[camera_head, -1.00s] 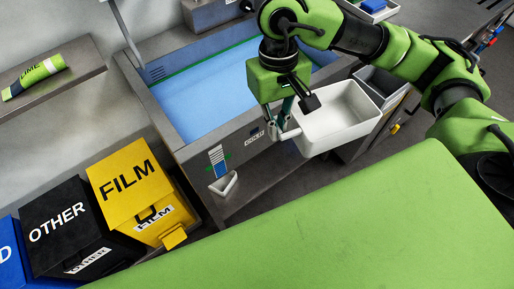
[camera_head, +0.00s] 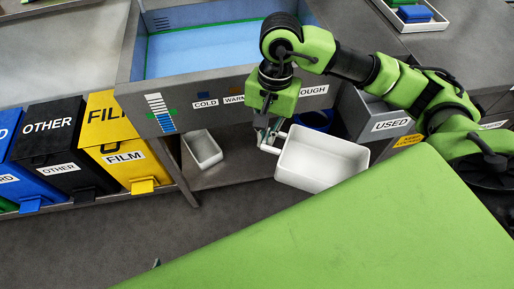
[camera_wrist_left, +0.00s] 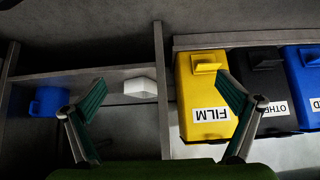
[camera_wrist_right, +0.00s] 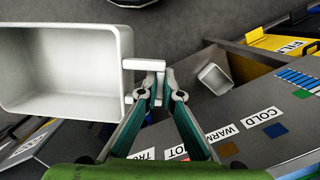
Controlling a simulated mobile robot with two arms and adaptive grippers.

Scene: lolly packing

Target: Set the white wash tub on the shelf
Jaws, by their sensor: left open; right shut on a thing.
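The white wash tub (camera_head: 318,160) hangs upright in the air in front of the sink counter, its open top facing up. My right gripper (camera_head: 268,140) is shut on its handle at the tub's left side. In the right wrist view, the tub (camera_wrist_right: 62,75) is at the left and the fingers (camera_wrist_right: 160,85) pinch the white handle. The shelf (camera_head: 240,172) runs under the sink, lower than the counter front.
A smaller white container (camera_head: 203,150) stands on the shelf's left part. A blue round container (camera_head: 316,119) is behind the tub. The grey USED bin (camera_head: 385,122) is right of it. Yellow FILM (camera_head: 112,140) and black OTHER (camera_head: 55,150) bins stand left. Shelf room shows between the containers.

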